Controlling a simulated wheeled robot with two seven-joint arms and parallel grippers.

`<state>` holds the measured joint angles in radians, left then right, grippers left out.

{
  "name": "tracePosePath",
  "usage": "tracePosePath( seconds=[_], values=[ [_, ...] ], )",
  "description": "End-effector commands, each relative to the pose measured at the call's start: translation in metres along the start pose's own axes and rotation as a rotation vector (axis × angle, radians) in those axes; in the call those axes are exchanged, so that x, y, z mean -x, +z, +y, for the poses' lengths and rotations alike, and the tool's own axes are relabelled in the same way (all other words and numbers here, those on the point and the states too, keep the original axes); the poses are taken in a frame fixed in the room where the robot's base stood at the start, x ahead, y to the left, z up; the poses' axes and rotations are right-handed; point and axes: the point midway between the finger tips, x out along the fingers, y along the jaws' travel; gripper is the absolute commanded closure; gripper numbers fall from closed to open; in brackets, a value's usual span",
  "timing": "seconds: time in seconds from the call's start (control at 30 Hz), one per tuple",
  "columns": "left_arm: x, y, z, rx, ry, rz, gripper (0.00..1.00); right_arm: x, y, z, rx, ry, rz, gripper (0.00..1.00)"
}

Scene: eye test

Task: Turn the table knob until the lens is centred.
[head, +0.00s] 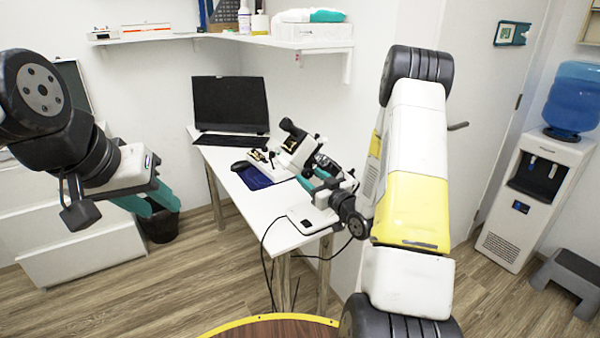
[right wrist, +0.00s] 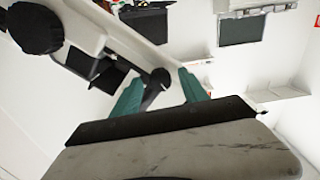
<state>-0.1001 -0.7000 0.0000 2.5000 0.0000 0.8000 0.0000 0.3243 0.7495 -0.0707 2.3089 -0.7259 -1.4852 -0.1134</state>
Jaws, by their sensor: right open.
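The white lens-measuring device (head: 298,150) with a black eyepiece stands tilted on the white table (head: 225,158). It also shows in the right wrist view (right wrist: 122,42). My right gripper (head: 312,183) is open at its lower right side. In the right wrist view, a small dark knob (right wrist: 158,78) on the device appears between the teal fingers of this gripper (right wrist: 162,92); I cannot tell whether they touch it. A larger black knob (right wrist: 35,28) is at upper left. I cannot make out the lens or its centring. My left gripper (head: 150,203) is open and empty, away from the table.
A dark blue tray (head: 266,178) lies before the device. A white box (head: 313,218) with cables sits at the near end. A shelf (head: 320,46) hangs above. A water cooler (head: 540,185) stands at right.

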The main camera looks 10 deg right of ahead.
Motion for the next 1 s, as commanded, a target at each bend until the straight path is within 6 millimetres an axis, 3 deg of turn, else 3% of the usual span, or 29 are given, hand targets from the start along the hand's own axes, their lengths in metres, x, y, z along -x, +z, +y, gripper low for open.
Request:
tracePosePath(
  seconds=[0.33,0.6,1.0],
  values=[
    [0.0000,0.0000,0.0000,0.000,0.000,0.000,0.64,-0.0051,-0.0001,0.0003,0.000,0.001,0.000,0.51],
    [0.0000,0.0000,0.0000,0.000,0.000,0.000,0.64,-0.0049,-0.0002,0.0004,0.000,0.001,0.000,1.00],
    [0.0000,0.0000,0.0000,0.000,0.000,0.000,0.64,-0.0047,-0.0002,0.0005,0.167,0.001,-0.001,1.00]
  ],
)
